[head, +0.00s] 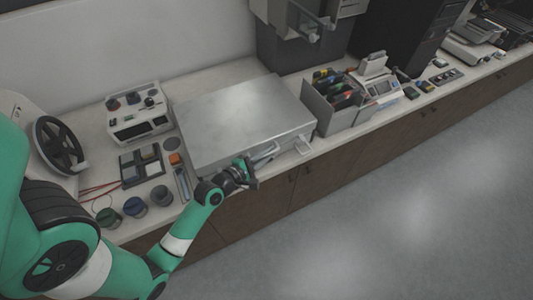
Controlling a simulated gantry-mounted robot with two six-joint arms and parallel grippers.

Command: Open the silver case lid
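The silver case (243,113) lies flat on the white counter with its lid closed. A handle (264,152) shows on its front side, facing the counter's front edge. My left gripper (249,176) is at the front of the case, just left of the handle and close to the case's front face. The gripper is small and dark here, so I cannot tell whether its fingers are open or shut, or whether they touch the case. My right gripper is not in view.
The floor in front is clear.

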